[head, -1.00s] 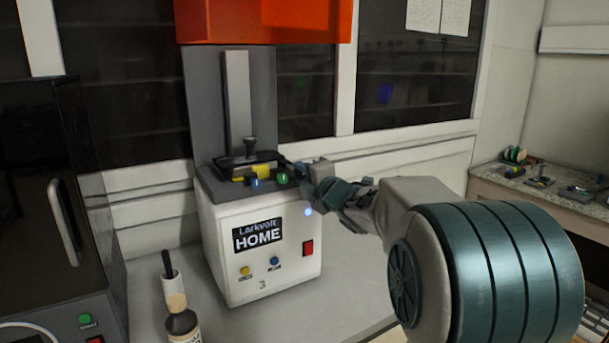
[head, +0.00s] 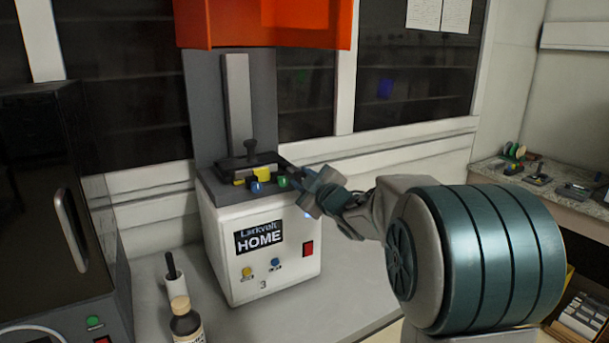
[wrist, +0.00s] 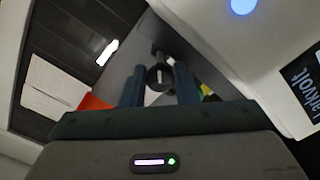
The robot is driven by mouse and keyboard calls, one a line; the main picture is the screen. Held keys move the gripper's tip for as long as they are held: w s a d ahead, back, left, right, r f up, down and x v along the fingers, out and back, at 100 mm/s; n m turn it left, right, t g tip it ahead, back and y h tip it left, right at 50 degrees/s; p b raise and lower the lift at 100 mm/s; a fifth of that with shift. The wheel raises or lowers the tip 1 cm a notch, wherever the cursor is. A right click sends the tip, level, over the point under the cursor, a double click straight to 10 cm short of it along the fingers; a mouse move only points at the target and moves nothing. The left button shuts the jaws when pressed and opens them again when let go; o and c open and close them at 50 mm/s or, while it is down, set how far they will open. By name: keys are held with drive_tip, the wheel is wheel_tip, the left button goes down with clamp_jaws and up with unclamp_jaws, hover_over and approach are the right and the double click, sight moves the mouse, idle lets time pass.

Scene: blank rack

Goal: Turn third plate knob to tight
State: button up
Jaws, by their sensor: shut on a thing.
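The white Larkvolt machine (head: 262,275), marked HOME and 3, stands on the bench. My gripper (head: 294,174) reaches in from the right at the top of the machine. In the wrist view, a dark round knob (wrist: 160,75) with a pale line lies between the fingers of my gripper (wrist: 158,78), which are shut on it. The held knob is hidden in the head view.
An orange cover (head: 300,25) hangs above the machine. A dark cabinet (head: 40,210) with a handle stands left. A bottle (head: 187,325) and a white holder (head: 176,286) stand in front. A side counter (head: 550,185) with small items is at right.

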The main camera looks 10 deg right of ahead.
drive_tip(key=m+p, duration=0.2)
drive_tip(key=m, duration=0.2)
drive_tip(key=shift+m, duration=0.4)
drive_tip(key=m+p, duration=0.2)
drive_tip(key=m, duration=0.2)
drive_tip(key=shift+f+m, duration=0.1)
drive_tip(key=shift+m, duration=0.2)
drive_tip(key=shift+a, duration=0.1)
drive_tip(key=o, duration=0.7)
drive_tip(key=shift+c, duration=0.2)
drive_tip(key=shift+s, duration=0.1)
drive_tip(key=v, duration=1.3)
drive_tip(key=shift+s, duration=0.35)
